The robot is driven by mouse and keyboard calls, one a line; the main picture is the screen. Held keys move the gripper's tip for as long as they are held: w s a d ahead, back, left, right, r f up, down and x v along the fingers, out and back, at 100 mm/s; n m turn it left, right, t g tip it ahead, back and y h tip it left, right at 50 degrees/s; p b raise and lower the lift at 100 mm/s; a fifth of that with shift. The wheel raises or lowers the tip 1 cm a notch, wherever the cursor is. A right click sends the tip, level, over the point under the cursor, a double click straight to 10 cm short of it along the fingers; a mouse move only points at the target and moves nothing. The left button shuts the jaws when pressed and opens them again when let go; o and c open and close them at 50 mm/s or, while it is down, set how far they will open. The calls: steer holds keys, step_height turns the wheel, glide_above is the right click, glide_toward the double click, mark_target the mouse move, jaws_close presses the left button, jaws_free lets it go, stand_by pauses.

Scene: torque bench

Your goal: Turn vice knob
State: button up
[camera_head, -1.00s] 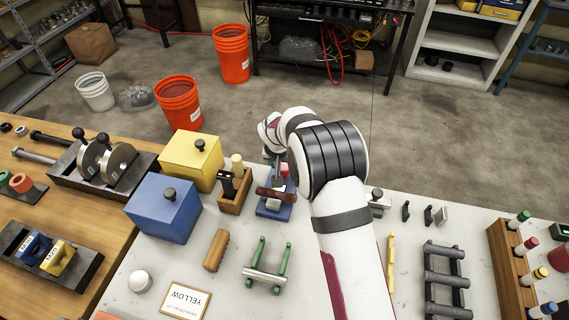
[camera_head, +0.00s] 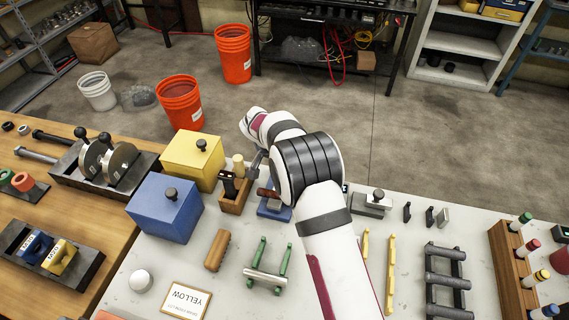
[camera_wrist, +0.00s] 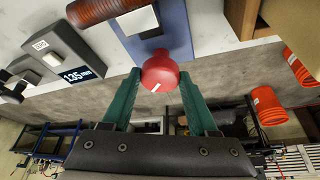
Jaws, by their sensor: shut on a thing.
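The vice has a blue base (camera_wrist: 175,30), a grey metal block and a red knob (camera_wrist: 159,74) with a white mark. In the wrist view the two green fingers of my gripper (camera_wrist: 160,84) stand on either side of the knob, closed on it. A dark red ribbed cylinder (camera_wrist: 100,10) lies beside the vice. In the head view my arm covers much of the vice, leaving part of its blue base (camera_head: 268,211) and the dark red cylinder (camera_head: 270,194) in sight. The knob and fingertips are hidden there.
A wooden holder (camera_head: 235,198), a yellow box (camera_head: 192,165) and a blue box (camera_head: 165,212) stand close on the left. A grey gauge with a display (camera_wrist: 78,75) is near the vice. A wooden handle (camera_head: 217,250) and a green-legged stand (camera_head: 267,274) lie in front.

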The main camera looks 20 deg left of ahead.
steer(key=o, duration=1.4)
steer(key=shift+c, duration=0.2)
steer(key=v, duration=1.5)
steer(key=shift+r, duration=0.4)
steer(key=shift+s+a, duration=0.1)
